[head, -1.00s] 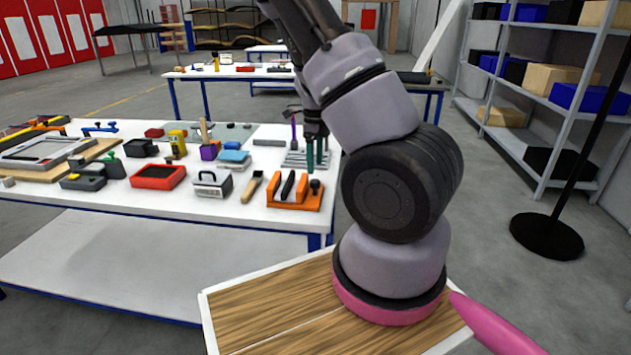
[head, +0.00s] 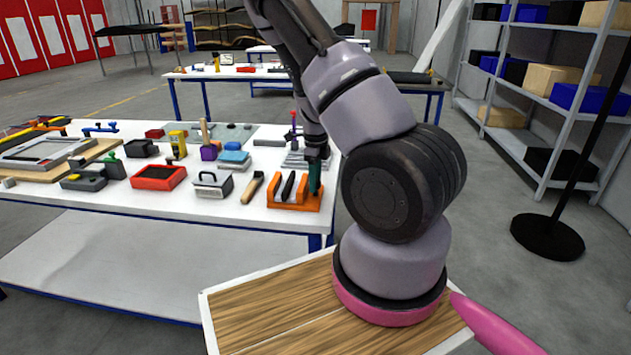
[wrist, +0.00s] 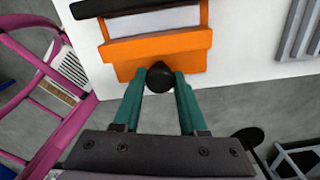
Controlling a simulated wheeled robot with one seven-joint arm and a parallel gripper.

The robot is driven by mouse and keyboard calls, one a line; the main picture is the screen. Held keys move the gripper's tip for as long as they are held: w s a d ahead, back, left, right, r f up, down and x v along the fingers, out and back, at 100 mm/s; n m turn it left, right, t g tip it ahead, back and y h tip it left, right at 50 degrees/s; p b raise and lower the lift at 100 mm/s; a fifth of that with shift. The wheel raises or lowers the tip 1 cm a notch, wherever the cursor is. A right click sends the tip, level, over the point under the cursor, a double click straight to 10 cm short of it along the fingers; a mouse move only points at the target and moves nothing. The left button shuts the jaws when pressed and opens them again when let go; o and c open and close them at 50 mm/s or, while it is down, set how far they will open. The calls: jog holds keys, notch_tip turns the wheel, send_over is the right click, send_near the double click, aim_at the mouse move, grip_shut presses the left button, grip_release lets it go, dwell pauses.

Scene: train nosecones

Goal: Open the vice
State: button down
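The vice (head: 290,203) is an orange block on the near right edge of the table, with dark jaw parts. In the wrist view its orange body (wrist: 155,50) fills the top middle. Its round black knob (wrist: 160,77) sticks out towards my gripper. My gripper (wrist: 161,80) has two green fingers, one on each side of the knob, spread apart. The fingertips are very close to the knob; I cannot tell whether they touch it. In the head view my gripper (head: 315,180) is at the vice's right end and hides the knob.
Left of the vice lie a wooden-handled brush (head: 252,188), a grey-white box with a handle (head: 211,184) and a red tray (head: 158,177). Grey slotted blocks (head: 296,160) stand behind the vice.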

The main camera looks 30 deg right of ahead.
jog(key=shift+n, duration=0.3)
jog(key=n, duration=0.5)
jog(key=shift+d, duration=0.1)
jog(key=n, duration=0.5)
jog(key=shift+n, duration=0.5)
jog(key=shift+a+f, duration=0.1)
jog(key=shift+a, duration=0.25)
dwell(0.8)
jog(key=shift+c, duration=2.3)
grip_release()
